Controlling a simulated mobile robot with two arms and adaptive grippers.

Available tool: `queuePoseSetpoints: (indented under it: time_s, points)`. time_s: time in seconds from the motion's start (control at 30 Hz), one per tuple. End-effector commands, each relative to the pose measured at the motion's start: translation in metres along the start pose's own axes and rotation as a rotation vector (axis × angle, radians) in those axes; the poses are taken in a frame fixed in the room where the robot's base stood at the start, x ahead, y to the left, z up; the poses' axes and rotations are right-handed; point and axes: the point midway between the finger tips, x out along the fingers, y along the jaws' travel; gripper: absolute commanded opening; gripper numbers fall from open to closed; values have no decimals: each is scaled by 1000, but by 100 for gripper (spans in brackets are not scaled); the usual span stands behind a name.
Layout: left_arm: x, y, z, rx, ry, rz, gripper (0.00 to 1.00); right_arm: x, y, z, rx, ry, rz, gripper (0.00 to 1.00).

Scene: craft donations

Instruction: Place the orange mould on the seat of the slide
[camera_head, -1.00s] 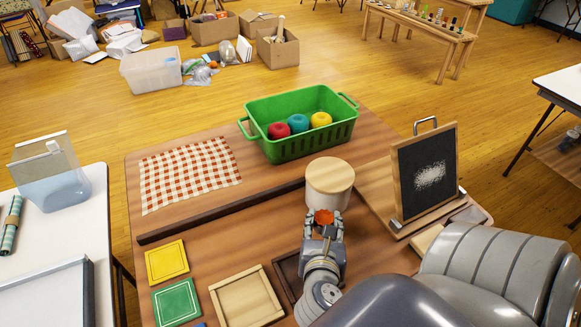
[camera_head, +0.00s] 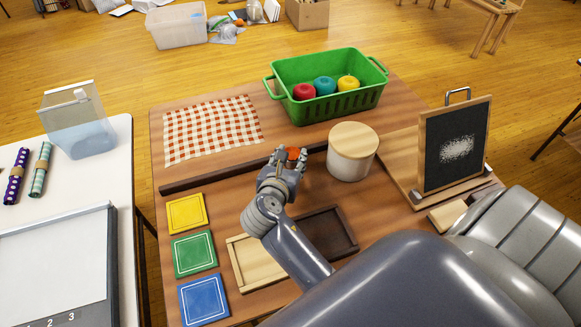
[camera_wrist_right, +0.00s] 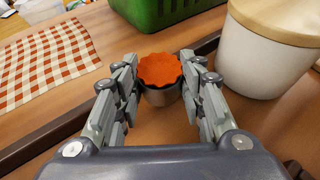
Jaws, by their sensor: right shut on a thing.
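The orange mould (camera_head: 293,153) is small, with a scalloped orange top. My right gripper (camera_head: 287,158) is shut on it and holds it left of the lidded white canister. In the right wrist view the mould (camera_wrist_right: 160,70) sits upright between the two fingers (camera_wrist_right: 162,95), above the table, with a grey lower part showing. No slide or seat can be made out in these frames. My left gripper is not in view.
A white canister (camera_head: 350,168) with a wooden lid stands right of the gripper. Behind are a green basket (camera_head: 320,104) with coloured rings and a checked cloth (camera_head: 212,128). A chalkboard (camera_head: 455,145) stands at right. Coloured tiles (camera_head: 193,252) and wooden trays lie in front.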

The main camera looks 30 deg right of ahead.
Motion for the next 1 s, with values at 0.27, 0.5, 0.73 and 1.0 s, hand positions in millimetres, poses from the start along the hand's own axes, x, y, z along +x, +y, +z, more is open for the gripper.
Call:
queuePoseSetpoints:
  time_s: [0.27,0.5,0.73,1.0]
  points:
    - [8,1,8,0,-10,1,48,13,0,-31,-2,0,0,9]
    - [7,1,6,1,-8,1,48,13,-1,-30,0,-1,0,9]
    - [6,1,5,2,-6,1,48,14,-1,-33,-1,0,0,57]
    - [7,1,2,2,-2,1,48,13,-1,-33,0,0,0,57]
